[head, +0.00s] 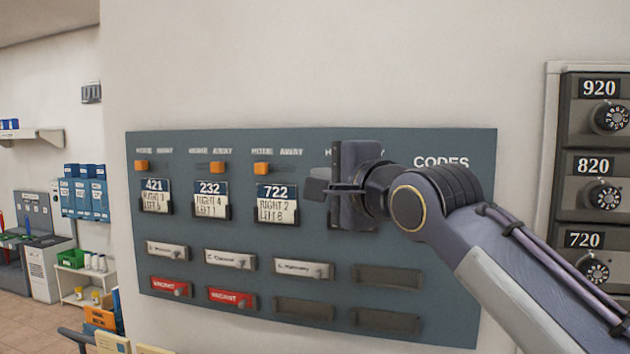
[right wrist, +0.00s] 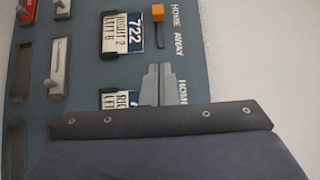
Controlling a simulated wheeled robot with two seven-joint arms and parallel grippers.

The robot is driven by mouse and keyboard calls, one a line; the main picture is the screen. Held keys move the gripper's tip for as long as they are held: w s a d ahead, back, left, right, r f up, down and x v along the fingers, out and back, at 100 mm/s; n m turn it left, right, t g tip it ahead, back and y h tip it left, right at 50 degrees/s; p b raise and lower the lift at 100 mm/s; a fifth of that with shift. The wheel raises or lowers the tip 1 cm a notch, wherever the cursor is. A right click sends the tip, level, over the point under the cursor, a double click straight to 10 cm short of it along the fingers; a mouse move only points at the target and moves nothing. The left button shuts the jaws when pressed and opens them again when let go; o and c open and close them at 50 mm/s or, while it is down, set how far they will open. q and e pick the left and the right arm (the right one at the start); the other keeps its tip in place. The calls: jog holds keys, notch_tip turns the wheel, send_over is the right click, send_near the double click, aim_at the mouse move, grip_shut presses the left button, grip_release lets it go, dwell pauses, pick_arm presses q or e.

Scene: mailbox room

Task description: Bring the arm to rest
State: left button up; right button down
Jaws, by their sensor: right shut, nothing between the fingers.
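My right gripper (head: 318,189) is in front of the blue-grey panel (head: 420,250) in the head view, at its fourth column. It is shut and empty, its fingers pointing left. The gripper and wrist hide the fourth slider and most of the fourth card there. In the right wrist view the shut fingers (right wrist: 162,84) show before the panel, next to a partly covered card (right wrist: 117,98). The card marked 722 (head: 276,204) and its orange slider (head: 261,169) are just left of the gripper. My left gripper is not in view.
Mailbox doors 920, 820 and 720 with dials (head: 603,195) stand at the right, close to my right arm. Name plates (head: 303,268) and red vacant plates (head: 232,298) sit low on the panel. Shelves with blue boxes (head: 83,195) stand far left. Plain wall is above the panel.

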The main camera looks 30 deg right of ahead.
jog(key=shift+s, duration=0.15)
dwell(0.3)
jog(key=s+a+f+n+g+y, duration=0.1)
jog(key=s+a+f+n+g, duration=0.2)
jog(key=f, duration=1.2)
jog(key=s+a+f+n+g+y, duration=0.2)
jog(key=s+a+f+n+g, duration=0.2)
jog(key=s+f+n, duration=0.4)
jog(key=s+a+f+n+g+y, duration=0.2)
jog(key=s+f, duration=0.6)
jog(key=f, duration=1.4)
jog(key=a+n+g, duration=0.2)
jog(key=n+g, duration=0.1)
jog(key=n, duration=0.1)
jog(key=shift+a+f, duration=0.15)
jog(key=shift+f, duration=0.15)
